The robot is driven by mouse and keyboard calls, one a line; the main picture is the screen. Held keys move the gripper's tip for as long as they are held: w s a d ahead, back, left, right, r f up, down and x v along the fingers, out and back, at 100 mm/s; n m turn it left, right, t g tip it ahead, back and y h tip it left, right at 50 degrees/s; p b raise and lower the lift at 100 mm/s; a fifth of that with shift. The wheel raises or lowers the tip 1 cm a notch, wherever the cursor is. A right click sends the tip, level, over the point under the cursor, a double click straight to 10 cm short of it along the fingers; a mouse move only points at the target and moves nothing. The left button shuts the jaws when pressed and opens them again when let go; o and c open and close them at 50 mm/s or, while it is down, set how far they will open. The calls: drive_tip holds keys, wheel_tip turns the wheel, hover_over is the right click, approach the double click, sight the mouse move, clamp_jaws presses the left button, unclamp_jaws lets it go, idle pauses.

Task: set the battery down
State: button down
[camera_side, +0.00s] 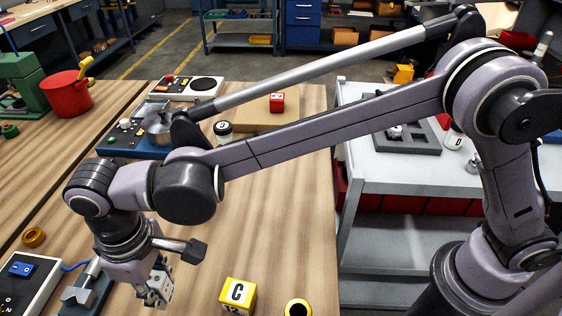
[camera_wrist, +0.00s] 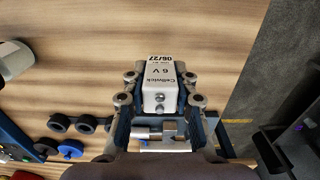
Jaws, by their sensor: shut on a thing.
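The battery (camera_wrist: 160,78) is a white block with black print reading "Cellwick 6 V" and two round metal terminals. In the wrist view it sits between the fingers of my gripper (camera_wrist: 160,98), which is shut on it. In the side view my gripper (camera_side: 155,288) hangs over the front left part of the wooden bench, and the battery is largely hidden there by the fingers. I cannot tell whether the battery touches the bench top.
A yellow block marked C (camera_side: 238,295) and a dark-centred yellow ring (camera_side: 298,308) lie right of my gripper. A switch box (camera_side: 28,280) stands at left. A red cube (camera_side: 277,102) is farther back. Bare wood (camera_side: 270,220) lies behind the yellow block.

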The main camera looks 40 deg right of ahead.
sight(166, 295)
drive_tip(key=shift+f, duration=1.9)
drive_tip(key=c, duration=1.1)
unclamp_jaws()
drive_tip(key=shift+f, duration=0.1)
drive_tip(key=shift+o, duration=0.2)
